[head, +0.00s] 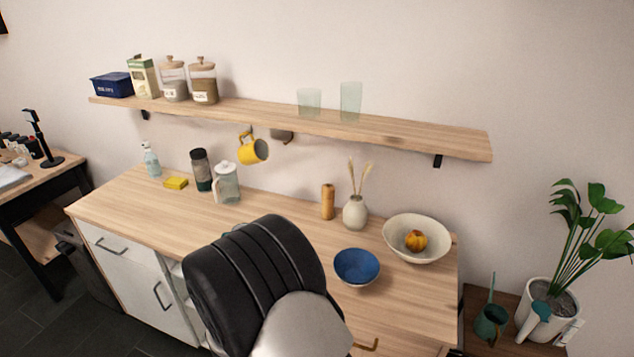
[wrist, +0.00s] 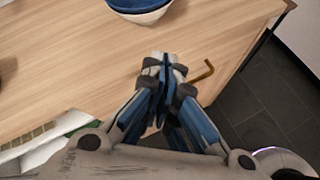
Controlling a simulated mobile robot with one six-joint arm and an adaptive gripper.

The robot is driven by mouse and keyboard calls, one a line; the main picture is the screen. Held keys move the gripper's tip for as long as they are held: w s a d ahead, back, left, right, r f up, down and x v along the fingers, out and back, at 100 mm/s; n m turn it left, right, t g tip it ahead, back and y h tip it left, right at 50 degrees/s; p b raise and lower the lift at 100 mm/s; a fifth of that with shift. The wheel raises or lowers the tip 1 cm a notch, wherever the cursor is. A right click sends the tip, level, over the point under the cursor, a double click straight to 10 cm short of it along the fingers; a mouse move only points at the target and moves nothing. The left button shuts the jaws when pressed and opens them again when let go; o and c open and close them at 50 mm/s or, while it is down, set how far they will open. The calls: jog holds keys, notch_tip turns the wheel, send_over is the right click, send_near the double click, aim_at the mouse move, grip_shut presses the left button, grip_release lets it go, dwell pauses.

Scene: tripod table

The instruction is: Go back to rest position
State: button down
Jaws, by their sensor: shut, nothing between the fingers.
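My gripper (wrist: 163,68) shows in the wrist view with its blue and grey fingers closed together and nothing between them. It points over the wooden counter (wrist: 60,60), near the counter's front edge. In the head view, my black and white arm covers the front middle of the counter (head: 120,202), and the gripper itself is hidden there. A blue bowl (head: 357,268) stands on the counter to the right of my arm. Its lower side shows at the top of the wrist view (wrist: 142,14), apart from the fingertips.
A cream bowl (head: 392,240) holding a small orange pumpkin, a vase (head: 355,212), a wooden mill (head: 328,202) and a glass jug (head: 228,183) stand along the back. A yellow mug (head: 253,151) hangs below the shelf (head: 420,142). A brass-coloured handle (wrist: 204,72) lies right of my fingers.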

jog(key=s+d+r+m+g, duration=0.3)
jog(key=s+d+r+m, duration=0.25)
jog(key=d+r, duration=0.2)
jog(key=s+d+r+m+g, duration=0.2)
jog(key=s+d+r+m, duration=0.2)
jog(key=d+r+m, duration=0.4)
jog(key=s+r+m+y, duration=0.4)
jog(key=s+m, duration=0.1)
jog(key=s, duration=0.3)
jog(key=s+r+m+t+y, duration=0.1)
jog(key=s+r+m+y, duration=0.2)
jog(key=s, duration=0.5)
jog(key=shift+s+r+m+y, duration=0.3)
jog(key=shift+r+m+y, duration=0.1)
jog(key=shift+r+m, duration=0.55)
jog(key=shift+a+f, duration=0.1)
